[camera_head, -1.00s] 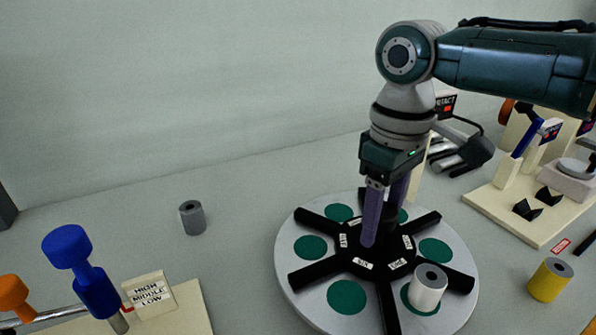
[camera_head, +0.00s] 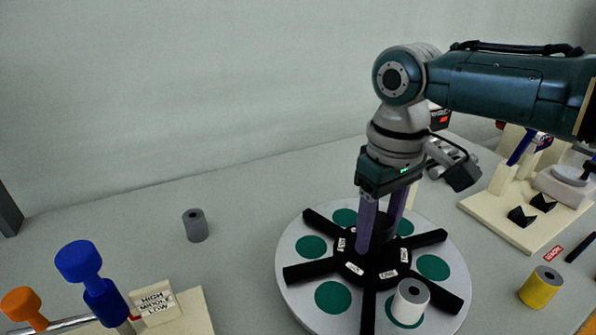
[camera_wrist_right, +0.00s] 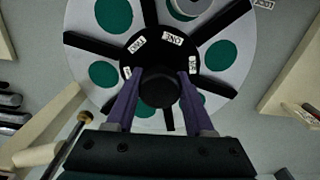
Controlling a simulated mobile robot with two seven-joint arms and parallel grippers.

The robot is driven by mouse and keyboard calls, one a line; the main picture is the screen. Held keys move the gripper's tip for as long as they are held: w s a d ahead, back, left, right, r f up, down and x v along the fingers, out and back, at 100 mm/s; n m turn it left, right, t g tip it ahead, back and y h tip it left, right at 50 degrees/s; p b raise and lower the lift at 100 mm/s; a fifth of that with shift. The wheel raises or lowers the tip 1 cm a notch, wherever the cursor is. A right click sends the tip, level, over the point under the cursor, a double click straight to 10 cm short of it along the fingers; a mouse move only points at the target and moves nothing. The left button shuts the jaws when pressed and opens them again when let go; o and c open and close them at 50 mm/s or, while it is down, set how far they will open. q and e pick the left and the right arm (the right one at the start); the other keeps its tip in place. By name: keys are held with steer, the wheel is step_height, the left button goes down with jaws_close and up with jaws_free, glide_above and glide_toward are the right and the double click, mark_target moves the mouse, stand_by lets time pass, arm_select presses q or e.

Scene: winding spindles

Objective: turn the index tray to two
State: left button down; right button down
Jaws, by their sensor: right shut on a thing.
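The index tray (camera_head: 290,285) is a round grey disc with green circles and black spokes radiating from a black hub. It also shows in the wrist view (camera_wrist_right: 80,18). Small white labels ring the hub; in the wrist view ONE (camera_wrist_right: 172,41) and TWO (camera_wrist_right: 137,45) can be read. A white spool (camera_head: 411,297) stands on the tray's front right circle. My right gripper (camera_head: 377,236) points down at the hub, its purple fingers shut on the black centre knob (camera_wrist_right: 160,90), one on each side. My left gripper is out of view.
A grey spool (camera_head: 196,226) stands left of the tray and a yellow spool (camera_head: 540,288) to its right. A blue-knobbed fixture with a HIGH/MIDDLE/LOW sign (camera_head: 155,300) is at front left. A cream board (camera_head: 490,215) with black V-blocks lies at right.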

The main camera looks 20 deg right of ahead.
steer(key=shift+a+r+m+p, duration=0.1)
steer(key=shift+m+p, duration=1.6)
steer(key=shift+m, duration=0.5)
steer(key=shift+m+p, duration=0.6)
steer(key=shift+m, duration=0.6)
steer(key=shift+m+p, duration=0.4)
steer(key=shift+m, duration=1.2)
steer(key=shift+c, duration=1.4)
jaws_free()
